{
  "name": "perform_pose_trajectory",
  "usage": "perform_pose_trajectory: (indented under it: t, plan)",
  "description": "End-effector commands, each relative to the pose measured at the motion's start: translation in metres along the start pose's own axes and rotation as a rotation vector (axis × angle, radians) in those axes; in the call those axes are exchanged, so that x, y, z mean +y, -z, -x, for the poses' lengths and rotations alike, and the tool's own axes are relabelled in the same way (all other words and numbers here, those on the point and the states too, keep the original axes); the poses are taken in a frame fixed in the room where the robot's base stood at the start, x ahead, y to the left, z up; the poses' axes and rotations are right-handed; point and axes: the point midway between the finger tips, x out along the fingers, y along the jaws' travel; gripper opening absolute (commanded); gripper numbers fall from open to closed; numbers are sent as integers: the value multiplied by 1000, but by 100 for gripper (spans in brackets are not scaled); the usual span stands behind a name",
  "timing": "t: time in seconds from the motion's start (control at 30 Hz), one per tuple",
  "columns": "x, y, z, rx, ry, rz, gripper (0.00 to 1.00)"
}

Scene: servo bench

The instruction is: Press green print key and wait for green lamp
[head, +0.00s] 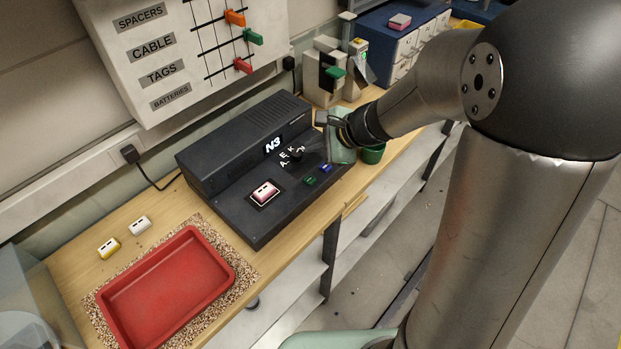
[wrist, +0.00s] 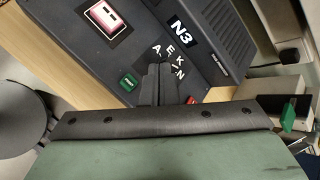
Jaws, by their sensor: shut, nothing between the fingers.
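The black printer (head: 215,160) stands on the wooden bench and its display reads N3. It also shows in the wrist view (wrist: 225,45). The green key (head: 311,181) is on its sloped panel, beside a blue key (head: 325,168). In the wrist view the green key (wrist: 129,83) is just left of my fingers. My gripper (wrist: 157,72) is shut and empty over the panel, near the letters A, E, K, N. Its height above the panel is unclear, and the fingers hide part of the panel. A red part (wrist: 191,100) shows right of the fingers.
A pink-and-white block (head: 264,193) sits in a framed spot on the printer. A red tray (head: 170,290) lies on a speckled mat, with two small blocks (head: 139,224) behind it. A grey machine with a green part (head: 333,73) stands beyond the printer.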

Motion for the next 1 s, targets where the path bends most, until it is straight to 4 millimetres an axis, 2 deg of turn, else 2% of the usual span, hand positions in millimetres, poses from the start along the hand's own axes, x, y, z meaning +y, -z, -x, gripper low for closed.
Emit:
perform_pose_trajectory:
  t: [0.6,1.0]
  plan:
    - [40,41,-55,0,0,0,0]
    - [43,42,-58,0,-1,1,0]
